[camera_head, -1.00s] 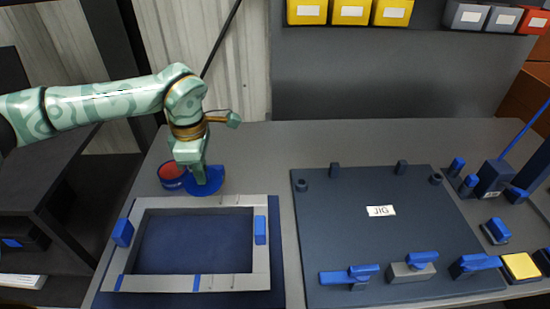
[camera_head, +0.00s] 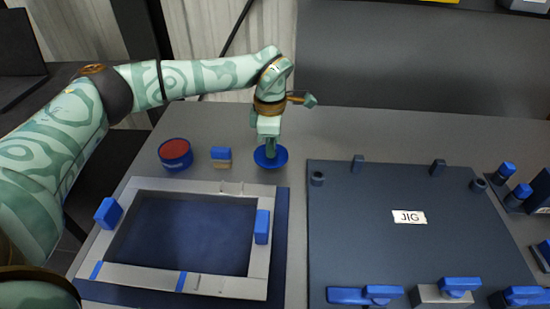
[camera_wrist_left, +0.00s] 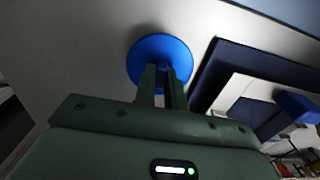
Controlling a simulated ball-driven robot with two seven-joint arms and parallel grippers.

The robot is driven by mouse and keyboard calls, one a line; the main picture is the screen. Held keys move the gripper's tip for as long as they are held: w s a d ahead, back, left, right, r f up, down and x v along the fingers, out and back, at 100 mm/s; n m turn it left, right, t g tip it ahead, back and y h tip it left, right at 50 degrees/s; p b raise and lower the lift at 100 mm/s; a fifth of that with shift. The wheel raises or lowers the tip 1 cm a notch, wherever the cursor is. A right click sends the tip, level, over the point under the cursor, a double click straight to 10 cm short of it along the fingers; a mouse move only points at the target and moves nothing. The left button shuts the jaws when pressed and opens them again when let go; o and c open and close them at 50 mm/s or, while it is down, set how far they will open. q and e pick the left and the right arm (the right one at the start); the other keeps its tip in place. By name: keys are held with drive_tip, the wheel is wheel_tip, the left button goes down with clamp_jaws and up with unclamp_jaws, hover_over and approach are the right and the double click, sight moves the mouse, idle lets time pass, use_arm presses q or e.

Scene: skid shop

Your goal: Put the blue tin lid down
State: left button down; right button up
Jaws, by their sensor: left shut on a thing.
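The blue tin lid (camera_head: 281,156) is a round blue disc behind the grey frame's right back corner. My left gripper (camera_head: 270,150) points down over it and is shut on its middle. In the left wrist view the lid (camera_wrist_left: 150,48) shows beyond the two close fingertips (camera_wrist_left: 163,80). I cannot tell whether the lid touches the table or hangs just above it. The blue tin (camera_head: 175,155), with red contents showing at its open top, stands to the left, apart from the lid. My right gripper is out of view.
A small blue-topped block (camera_head: 221,157) stands between tin and lid. The grey frame (camera_head: 200,286) with blue clamps lies in front on a dark blue mat. The dark JIG board (camera_head: 380,250) with pegs and blue clamps is at right. The bench behind the lid is clear.

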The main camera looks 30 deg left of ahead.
use_arm(q)
drive_tip(key=f, duration=0.1)
drive_tip(key=f+b, duration=0.2)
drive_tip(key=f, duration=0.1)
drive_tip(key=shift+w+d+f, duration=0.1)
drive_tip(key=shift+w+d, duration=0.05)
drive_tip(key=shift+w, duration=0.1)
drive_tip(key=shift+r, duration=0.2)
drive_tip(key=c, duration=1.5)
unclamp_jaws()
drive_tip(key=shift+f, duration=0.1)
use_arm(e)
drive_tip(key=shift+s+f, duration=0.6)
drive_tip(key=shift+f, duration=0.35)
use_arm(q)
wheel_tip(320, 180, up, 12)
drive_tip(key=p, duration=0.5)
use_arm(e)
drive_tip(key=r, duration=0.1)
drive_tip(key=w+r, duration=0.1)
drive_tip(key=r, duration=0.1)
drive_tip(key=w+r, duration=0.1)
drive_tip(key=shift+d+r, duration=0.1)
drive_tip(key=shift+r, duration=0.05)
